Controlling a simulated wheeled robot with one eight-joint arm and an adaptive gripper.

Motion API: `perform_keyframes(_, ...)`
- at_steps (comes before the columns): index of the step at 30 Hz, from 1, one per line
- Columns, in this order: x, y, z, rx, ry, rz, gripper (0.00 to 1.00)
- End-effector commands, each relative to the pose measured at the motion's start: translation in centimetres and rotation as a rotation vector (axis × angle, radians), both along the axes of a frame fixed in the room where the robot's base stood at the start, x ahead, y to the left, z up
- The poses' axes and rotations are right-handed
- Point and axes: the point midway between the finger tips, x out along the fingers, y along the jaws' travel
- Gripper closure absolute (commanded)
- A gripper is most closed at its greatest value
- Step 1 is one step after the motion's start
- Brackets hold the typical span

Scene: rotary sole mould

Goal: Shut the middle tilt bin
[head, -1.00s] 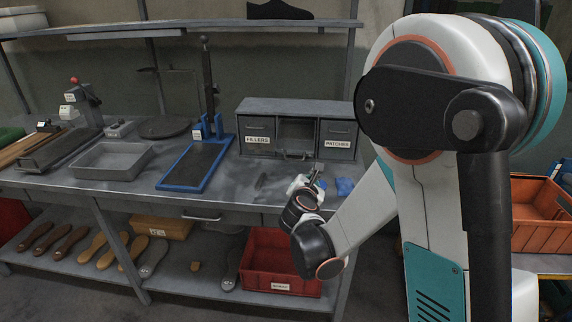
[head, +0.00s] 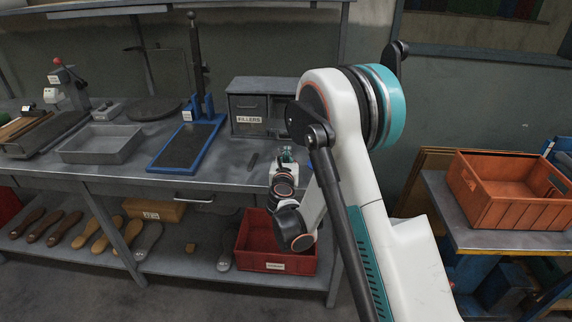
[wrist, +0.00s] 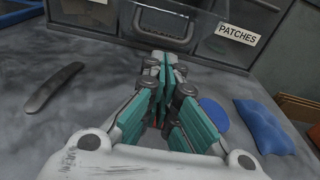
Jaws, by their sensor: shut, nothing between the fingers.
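The grey bin cabinet (head: 262,84) stands at the back of the bench. The middle tilt bin (wrist: 197,38) is at the top centre in the wrist view, its front with the dark handle leaning out. In the head view my arm hides most of it. My gripper (wrist: 165,66) is shut and empty, low over the bench just in front of the middle bin. I cannot tell whether the fingertips touch it. My gripper also shows in the head view (head: 287,154). The PATCHES bin (wrist: 240,33) is to the right, the FILLERS bin (head: 249,116) to the left.
A blue cloth-like pad (wrist: 264,125) and a blue disc (wrist: 214,115) lie right of my gripper. A dark flat tool (wrist: 54,87) lies to the left. A blue-framed board (head: 186,146) and a grey tray (head: 101,144) stand further left on the bench.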

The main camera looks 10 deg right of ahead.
Motion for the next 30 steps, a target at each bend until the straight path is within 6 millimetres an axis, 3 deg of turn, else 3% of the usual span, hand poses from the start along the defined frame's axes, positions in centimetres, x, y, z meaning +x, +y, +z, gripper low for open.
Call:
perform_keyframes(3,1.6,-0.5,-0.3,0.001,0.000,0.000,1.00)
perform_keyframes(9,3.0,-0.9,-0.3,0.001,0.000,0.000,1.00)
perform_keyframes(30,3.1,-0.1,0.5,0.019,0.056,0.001,1.00)
